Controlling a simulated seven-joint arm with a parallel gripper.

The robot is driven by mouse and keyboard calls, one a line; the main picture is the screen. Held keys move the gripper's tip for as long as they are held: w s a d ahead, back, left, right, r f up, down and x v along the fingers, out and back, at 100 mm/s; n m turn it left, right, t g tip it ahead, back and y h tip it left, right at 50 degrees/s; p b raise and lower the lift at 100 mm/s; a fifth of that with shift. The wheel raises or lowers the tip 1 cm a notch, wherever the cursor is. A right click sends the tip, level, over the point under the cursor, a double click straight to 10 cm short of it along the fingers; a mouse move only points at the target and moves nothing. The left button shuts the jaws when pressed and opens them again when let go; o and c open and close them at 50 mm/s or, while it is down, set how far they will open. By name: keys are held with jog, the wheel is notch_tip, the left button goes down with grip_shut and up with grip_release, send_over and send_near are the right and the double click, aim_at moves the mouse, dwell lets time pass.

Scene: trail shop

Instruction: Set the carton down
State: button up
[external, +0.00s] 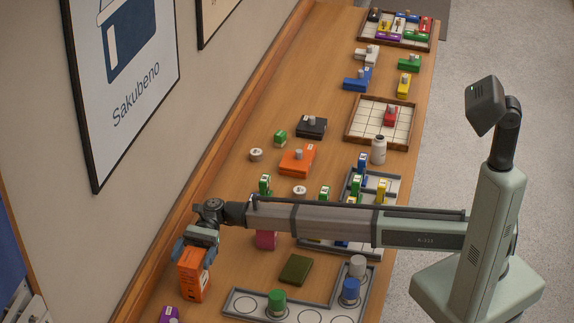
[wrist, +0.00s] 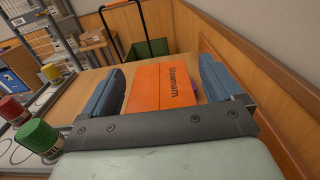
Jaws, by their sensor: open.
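The orange carton (external: 193,278) stands upright on the wooden counter near the wall, at the lower left of the external view. In the wrist view the carton (wrist: 162,88) shows its orange face with dark lettering. My gripper (external: 196,250) is over the top of the carton with its blue fingers open. In the wrist view the gripper (wrist: 160,80) has one finger on each side of the carton, with a gap at the left. The carton's underside is hidden, so its contact with the counter cannot be seen directly.
A grey tray (external: 240,294) with round spots holds green, blue and grey cylinders right of the carton. A purple item (external: 169,314) lies in front. A dark green block (external: 296,270) lies behind the tray. The wall (wrist: 240,50) is close on the right in the wrist view.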

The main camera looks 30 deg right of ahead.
jog(key=v, duration=0.5)
notch_tip(320, 180, up, 7)
jog(key=shift+w, duration=0.1)
dwell(0.5)
